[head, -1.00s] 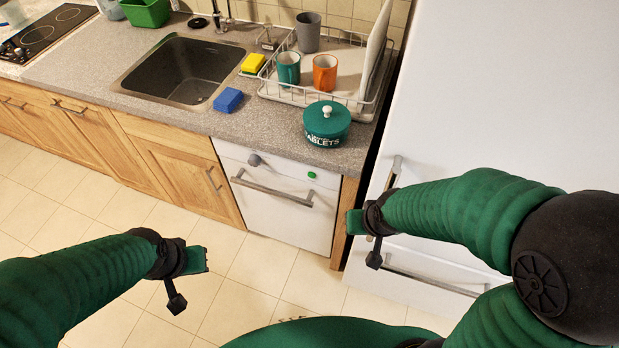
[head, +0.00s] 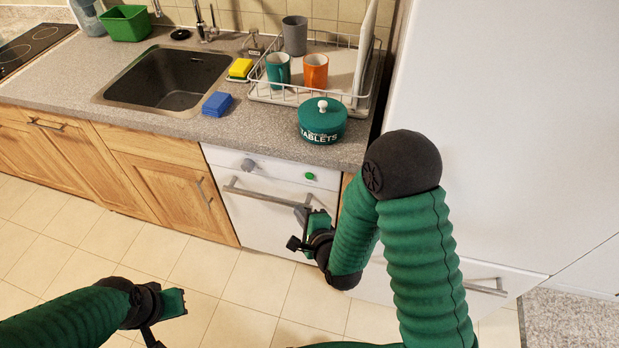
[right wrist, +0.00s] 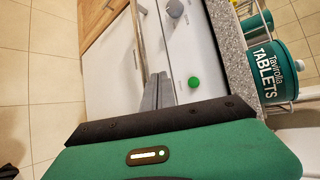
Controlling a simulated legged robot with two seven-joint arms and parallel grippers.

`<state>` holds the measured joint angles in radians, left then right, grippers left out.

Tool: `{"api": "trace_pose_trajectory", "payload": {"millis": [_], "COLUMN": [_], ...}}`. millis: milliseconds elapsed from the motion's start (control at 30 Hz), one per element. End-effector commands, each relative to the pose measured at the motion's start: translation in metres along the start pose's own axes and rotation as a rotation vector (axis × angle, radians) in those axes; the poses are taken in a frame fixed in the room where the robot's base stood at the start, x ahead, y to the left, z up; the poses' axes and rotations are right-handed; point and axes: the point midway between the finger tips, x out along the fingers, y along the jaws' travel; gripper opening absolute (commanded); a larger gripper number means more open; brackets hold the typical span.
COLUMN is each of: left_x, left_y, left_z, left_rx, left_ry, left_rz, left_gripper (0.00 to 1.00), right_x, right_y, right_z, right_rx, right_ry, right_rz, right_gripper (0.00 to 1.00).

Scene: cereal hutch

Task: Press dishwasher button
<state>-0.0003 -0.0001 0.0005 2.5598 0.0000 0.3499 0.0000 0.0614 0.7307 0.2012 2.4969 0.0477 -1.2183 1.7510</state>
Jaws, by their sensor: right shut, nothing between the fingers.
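The white dishwasher (head: 262,222) is closed under the counter, with a grey bar handle (head: 265,195) across its front. Its green button (head: 309,176) is at the upper right of the front panel, and a grey knob (head: 248,165) is to the left. In the right wrist view the green button (right wrist: 194,82) is beyond the fingertips, to their right. My right gripper (head: 301,213) is shut and empty, in front of the door below the button, apart from it. My left gripper (head: 184,302) is at lower left over the floor; its fingers are too unclear to judge.
A green tablets tin (head: 322,122) stands on the counter (head: 262,130) above the dishwasher. A dish rack (head: 357,103) with mugs, a blue sponge (head: 217,104) and a sink (head: 165,80) are behind. A white fridge (head: 500,130) stands at right. The floor in front is clear.

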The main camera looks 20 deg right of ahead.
Motion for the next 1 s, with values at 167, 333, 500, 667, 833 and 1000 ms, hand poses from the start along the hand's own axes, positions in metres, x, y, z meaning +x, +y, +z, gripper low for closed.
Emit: {"api": "trace_pose_trajectory", "payload": {"millis": [167, 333, 500, 667, 833, 1000], "left_x": [-0.002, -0.004, -0.005, -0.004, -0.005, -0.005], "left_y": [0.0, 0.0, 0.0, 0.0, 0.0, 0.0], "left_z": [0.0, -0.001, -0.001, -0.001, -0.001, -0.001], "left_rx": [-0.001, -0.001, -0.001, -0.001, -0.001, -0.001], "left_ry": [0.0, 0.0, 0.0, 0.0, 0.0, 0.0], "left_rz": [0.0, 0.0, 0.0, 0.0, 0.0, 0.0], "left_gripper": [0.0, 0.0, 0.0, 0.0, 0.0, 0.0], "right_x": [0.007, 0.024, 0.042, 0.055, 0.061, 0.061], "right_y": [-0.006, -0.019, -0.031, -0.04, -0.045, -0.045], "right_z": [-0.004, -0.017, -0.031, -0.04, -0.044, -0.044], "right_rx": [-0.001, -0.002, -0.002, -0.001, -0.002, -0.002], "right_ry": [-0.001, 0.0, 0.0, 0.0, 0.0, -0.001], "right_rz": [-0.002, -0.002, -0.001, -0.001, 0.0, 0.001], "right_gripper": [0.0, 0.0, 0.0, 0.0, 0.0, 0.0]}}
